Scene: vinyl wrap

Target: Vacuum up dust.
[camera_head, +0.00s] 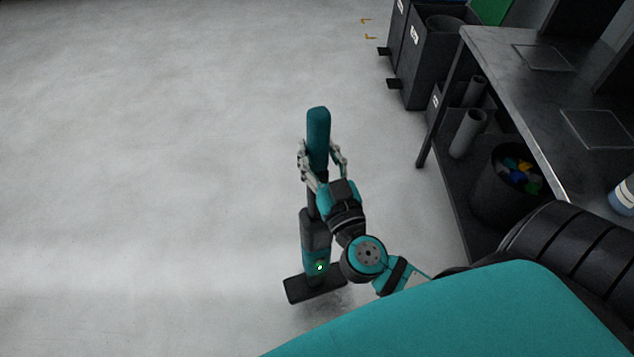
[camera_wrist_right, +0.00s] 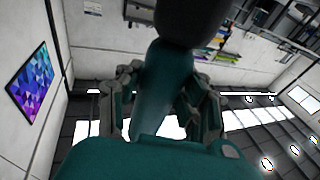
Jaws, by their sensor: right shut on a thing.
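The vacuum (camera_head: 313,240) is a teal and black upright stick type with a small green light. It stands nearly upright on the grey floor, its flat dark head (camera_head: 316,285) at the bottom. My right gripper (camera_head: 320,150) is shut on the vacuum just below its teal top. In the right wrist view the fingers (camera_wrist_right: 165,100) sit on both sides of the teal handle (camera_wrist_right: 168,85). A faint grey dust patch (camera_head: 340,300) seems to lie on the floor beside the head, partly hidden by my arm. My left gripper is not in view.
A metal workbench (camera_head: 500,55) stands at the right, with grey rolls (camera_head: 468,132) and a dark bin (camera_head: 505,205) of colourful pieces on its lower shelf. Dark bins (camera_head: 430,65) stand at the back right. The floor (camera_head: 150,150) on the left is wide and clear.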

